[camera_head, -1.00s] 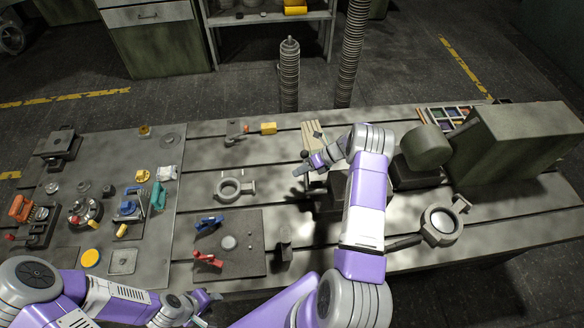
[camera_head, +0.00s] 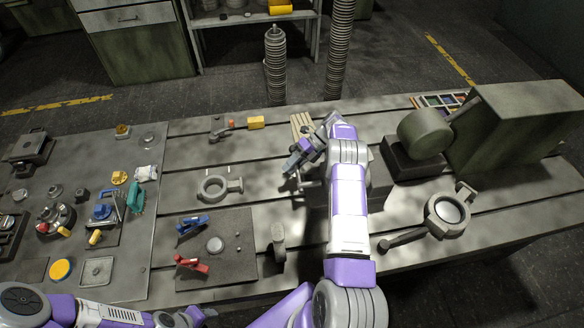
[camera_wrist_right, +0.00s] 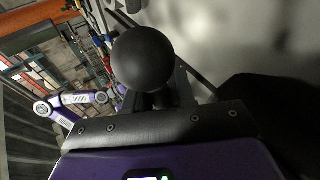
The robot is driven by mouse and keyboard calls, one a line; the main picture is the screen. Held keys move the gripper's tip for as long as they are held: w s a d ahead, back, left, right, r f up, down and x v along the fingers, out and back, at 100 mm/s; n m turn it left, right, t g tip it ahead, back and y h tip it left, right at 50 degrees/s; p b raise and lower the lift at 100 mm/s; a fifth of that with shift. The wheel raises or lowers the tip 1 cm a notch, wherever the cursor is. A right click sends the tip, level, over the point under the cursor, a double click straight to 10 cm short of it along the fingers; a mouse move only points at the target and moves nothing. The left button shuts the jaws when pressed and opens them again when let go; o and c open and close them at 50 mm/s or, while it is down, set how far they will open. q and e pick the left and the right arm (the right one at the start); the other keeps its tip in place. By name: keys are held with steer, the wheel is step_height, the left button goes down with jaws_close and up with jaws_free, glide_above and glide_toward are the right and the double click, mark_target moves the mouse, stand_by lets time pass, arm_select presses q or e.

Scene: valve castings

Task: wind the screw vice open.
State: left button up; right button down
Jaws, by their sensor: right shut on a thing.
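The screw vice (camera_head: 316,194) is a dark grey block on the bench, largely hidden under my right forearm. My right gripper (camera_head: 291,170) is at the vice's left end, angled down and to the left. In the right wrist view a black ball-ended handle (camera_wrist_right: 143,58) stands at the gripper, which is shut on it. The vice's jaws and the gap between them cannot be made out. My left gripper (camera_head: 206,313) is low at the front edge of the bench, away from the vice; its fingers are too small to read.
Left of the vice lie a ring casting (camera_head: 213,188) and a dark plate (camera_head: 240,272) with red and blue clamps. A small upright block (camera_head: 278,240) stands in front. A grey machine (camera_head: 520,130) and a round casting (camera_head: 446,213) are on the right.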

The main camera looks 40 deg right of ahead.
steer(key=shift+f, duration=0.1)
steer(key=c, duration=1.1)
jaws_free()
steer(key=shift+o, duration=0.2)
steer(key=shift+d, duration=0.1)
steer(key=b+v, duration=0.2)
steer(key=v, duration=0.5)
steer(key=shift+r, duration=0.25)
